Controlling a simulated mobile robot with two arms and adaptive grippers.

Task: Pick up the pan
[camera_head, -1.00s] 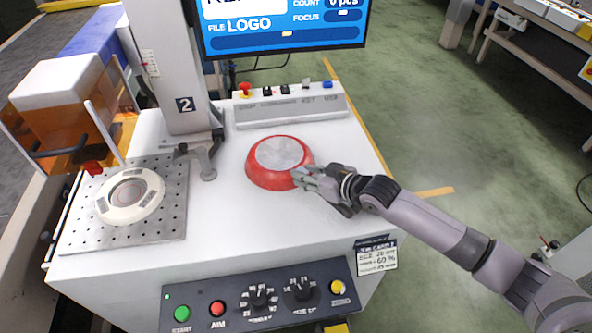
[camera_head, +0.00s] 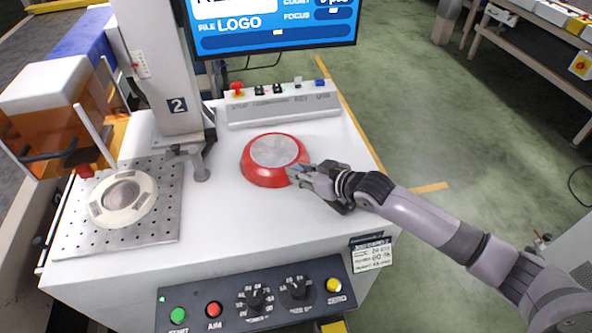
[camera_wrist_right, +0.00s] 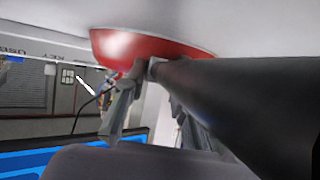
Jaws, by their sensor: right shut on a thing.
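The red pan (camera_head: 263,175) lies upside down on the white machine table, its round grey base (camera_head: 279,151) facing up. My right gripper (camera_head: 300,174) is at the pan's right edge, low over the table. In the right wrist view the pan's red side (camera_wrist_right: 140,45) is at the top, and a thick dark handle (camera_wrist_right: 240,85) runs from it between the fingers. There my right gripper (camera_wrist_right: 152,75) is shut on the handle close to the pan body. The handle is mostly hidden by the hand in the head view. My left gripper is not in view.
A perforated plate (camera_head: 75,225) with a round white fixture (camera_head: 122,200) is at the left. The column (camera_head: 165,70) and control box (camera_head: 280,107) stand behind the pan; a monitor (camera_head: 275,45) hangs above. The table in front of the pan is clear.

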